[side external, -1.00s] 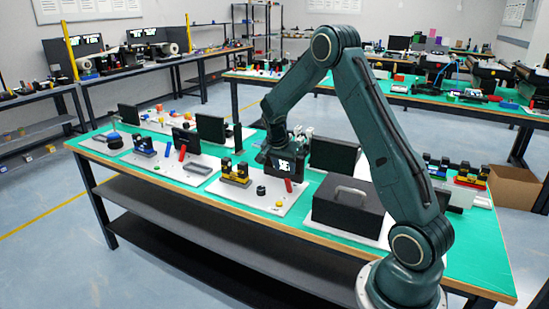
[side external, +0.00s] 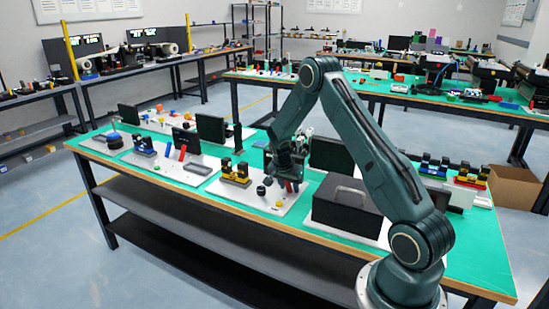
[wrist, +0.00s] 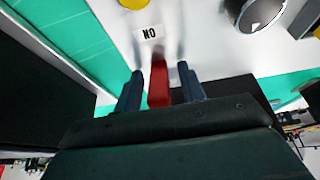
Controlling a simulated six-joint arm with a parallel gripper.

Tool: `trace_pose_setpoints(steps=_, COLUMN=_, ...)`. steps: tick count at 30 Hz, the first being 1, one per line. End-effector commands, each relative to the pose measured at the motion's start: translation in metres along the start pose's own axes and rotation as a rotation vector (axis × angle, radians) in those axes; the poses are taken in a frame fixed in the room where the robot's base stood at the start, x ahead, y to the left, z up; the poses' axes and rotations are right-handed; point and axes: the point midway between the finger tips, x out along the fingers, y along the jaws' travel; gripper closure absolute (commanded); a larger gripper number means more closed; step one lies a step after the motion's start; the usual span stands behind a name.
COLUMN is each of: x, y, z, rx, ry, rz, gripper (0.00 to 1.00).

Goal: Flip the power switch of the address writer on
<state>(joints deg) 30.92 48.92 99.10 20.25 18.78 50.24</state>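The red power switch lever (wrist: 158,80) stands on a white panel (wrist: 105,15) in the wrist view. A small "ON" label (wrist: 149,32) is on the panel just beyond the lever, upside down in the picture. My gripper (wrist: 160,85) is open, with one dark finger on each side of the lever. A narrow gap shows between each finger and the lever, so neither visibly touches it. In the side external view my gripper (side external: 286,184) is low over the panel (side external: 257,200) and hides most of the lever. The lever's base is hidden in the wrist view.
A black case with a handle (side external: 350,208) stands just right of my gripper. A yellow-and-black device (side external: 236,174) and a dark round knob (side external: 261,190) are to its left. A dark upright screen (side external: 332,155) stands behind. A round silver-rimmed part (wrist: 258,14) shows in the wrist view.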

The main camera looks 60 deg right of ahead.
Motion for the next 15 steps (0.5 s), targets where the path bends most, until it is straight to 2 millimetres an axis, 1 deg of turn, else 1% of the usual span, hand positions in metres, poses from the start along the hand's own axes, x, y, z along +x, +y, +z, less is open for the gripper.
trace_pose_setpoints(steps=6, x=0.0002, y=-0.0001, z=-0.0001, rx=0.0, ry=0.0, rz=0.0, gripper=0.6)
trace_pose_setpoints(steps=8, x=0.0001, y=-0.0001, z=-0.0001, rx=0.0, ry=0.0, rz=0.0, gripper=0.7)
trace_pose_setpoints(steps=12, x=0.0, y=0.0, z=0.0, rx=0.0, ry=0.0, rz=0.0, gripper=0.97)
trace_pose_setpoints(steps=13, x=0.0, y=0.0, z=0.0, rx=0.0, ry=0.0, rz=0.0, gripper=1.0)
trace_pose_setpoints(steps=15, x=0.0, y=0.0, z=0.0, rx=0.0, ry=0.0, rz=0.0, gripper=1.0)
